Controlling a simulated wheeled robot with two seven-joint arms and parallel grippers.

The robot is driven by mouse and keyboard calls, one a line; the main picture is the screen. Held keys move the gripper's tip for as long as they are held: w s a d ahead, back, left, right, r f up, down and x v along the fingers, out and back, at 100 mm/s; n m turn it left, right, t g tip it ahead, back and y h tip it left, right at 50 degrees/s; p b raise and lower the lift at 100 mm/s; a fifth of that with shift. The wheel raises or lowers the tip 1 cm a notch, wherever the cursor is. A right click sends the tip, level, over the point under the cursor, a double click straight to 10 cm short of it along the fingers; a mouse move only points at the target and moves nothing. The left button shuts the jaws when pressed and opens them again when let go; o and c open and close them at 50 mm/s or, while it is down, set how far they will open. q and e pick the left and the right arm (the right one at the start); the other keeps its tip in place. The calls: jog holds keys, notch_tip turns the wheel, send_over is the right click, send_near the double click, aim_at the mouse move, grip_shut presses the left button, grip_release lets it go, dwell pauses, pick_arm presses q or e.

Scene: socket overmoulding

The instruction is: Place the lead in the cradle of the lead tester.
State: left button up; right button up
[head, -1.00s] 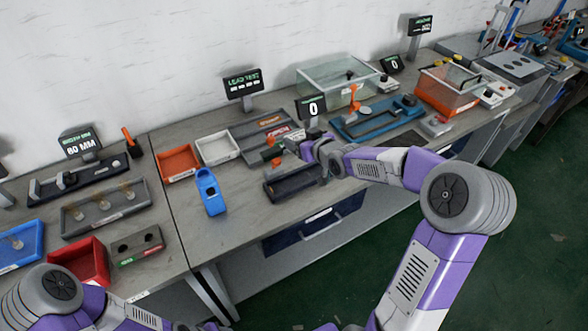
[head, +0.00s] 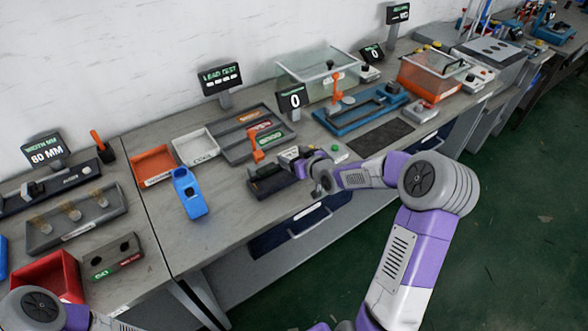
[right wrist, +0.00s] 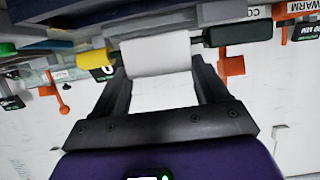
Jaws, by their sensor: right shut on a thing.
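My right gripper (head: 300,163) is over the bench at the right end of a dark fixture (head: 266,188) with an orange lever (head: 255,147), which looks like the lead tester. In the right wrist view the gripper (right wrist: 160,70) is shut on the lead, a white wrapped middle (right wrist: 155,54) with a yellow end (right wrist: 90,60) and a black end (right wrist: 238,33). The lead lies crosswise at the fingertips. In the head view it is too small to tell whether it touches the fixture. The cradle is mostly hidden. My left gripper is out of view.
Behind the fixture is a grey sorting tray (head: 231,150). Left of it are a white bin (head: 196,147), an orange bin (head: 153,166) and a blue holder (head: 189,193). A "LEAD TEST" display (head: 220,78) stands at the back. A dark mat (head: 380,138) lies to the right.

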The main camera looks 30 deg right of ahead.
jog(key=shift+f+b, duration=0.65)
jog(key=shift+f, duration=1.55)
jog(key=shift+f, duration=0.1)
jog(key=o, duration=0.6)
jog(key=shift+f, duration=0.15)
jog(key=o, duration=0.5)
jog(key=shift+r, duration=0.2)
